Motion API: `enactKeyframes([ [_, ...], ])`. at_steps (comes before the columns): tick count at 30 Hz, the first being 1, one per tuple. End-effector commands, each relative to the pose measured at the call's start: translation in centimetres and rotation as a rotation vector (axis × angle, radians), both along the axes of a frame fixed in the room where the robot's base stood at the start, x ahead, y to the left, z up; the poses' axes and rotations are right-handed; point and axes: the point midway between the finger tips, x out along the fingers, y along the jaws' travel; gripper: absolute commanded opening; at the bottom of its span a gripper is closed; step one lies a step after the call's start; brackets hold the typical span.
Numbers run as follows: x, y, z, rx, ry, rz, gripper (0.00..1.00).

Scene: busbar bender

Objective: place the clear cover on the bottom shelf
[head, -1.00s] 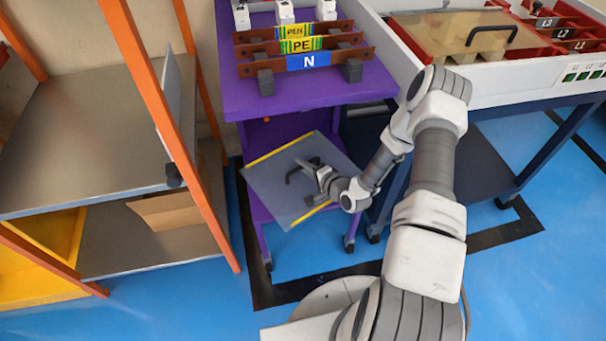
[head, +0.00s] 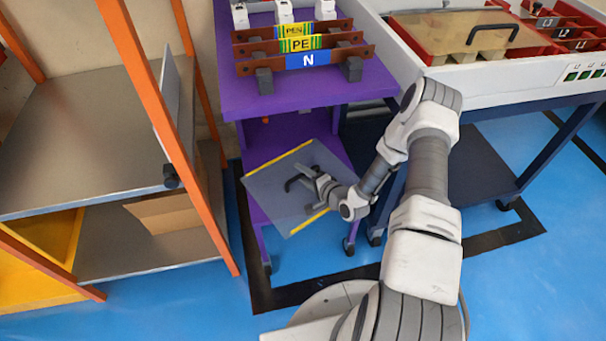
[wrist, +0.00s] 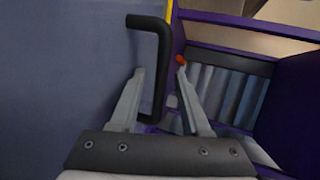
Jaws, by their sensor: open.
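The clear cover (head: 280,205) is a see-through grey panel with yellow strips on two edges and a black bar handle (head: 291,184). It is at the lower level of the purple cart, turned askew, with a corner out past the front. Whether it rests fully on the bottom shelf I cannot tell. My gripper (head: 312,176) is at the handle. In the wrist view my gripper (wrist: 160,75) is open, with the handle (wrist: 161,65) between its fingers, nearer the left one. The cover's panel (wrist: 65,80) fills the left of that view.
The purple cart's top (head: 310,96) holds busbars on supports. A shelf rack with an orange post (head: 165,140) stands at left. A white-topped cart (head: 520,85) at right carries another cover with a black handle (head: 492,34). Blue floor (head: 320,265) is open in front.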

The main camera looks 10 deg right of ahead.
Motion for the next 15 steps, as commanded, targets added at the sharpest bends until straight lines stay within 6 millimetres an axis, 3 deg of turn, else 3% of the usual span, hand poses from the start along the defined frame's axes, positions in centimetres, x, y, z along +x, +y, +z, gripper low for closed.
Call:
enactKeyframes([
  [5,-0.4,-0.3,0.6,0.0,0.001,-0.002,0.47],
  [15,-6.4,-3.0,3.2,0.002,0.002,-0.004,0.47],
])
